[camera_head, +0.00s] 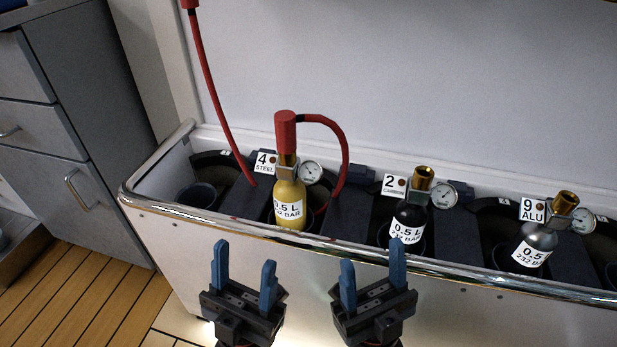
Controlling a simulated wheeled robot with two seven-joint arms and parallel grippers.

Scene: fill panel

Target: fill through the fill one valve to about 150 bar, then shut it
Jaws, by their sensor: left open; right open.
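A yellow steel bottle (289,199) labelled 4 stands upright in the trough, with a red connector (286,132) on its top and a red hose (345,150) looping from it. A small round gauge (311,172) sits beside its neck; its reading is too small to tell. The fill one valve cannot be made out in this view. My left gripper (245,262) is open and empty in front of the trough, below the yellow bottle. My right gripper (373,271) is open and empty in front of the trough, below the bottle labelled 2.
A metal rail (190,218) edges the trough. A second red hose (212,85) hangs at left. Grey drawers (60,150) stand at far left.

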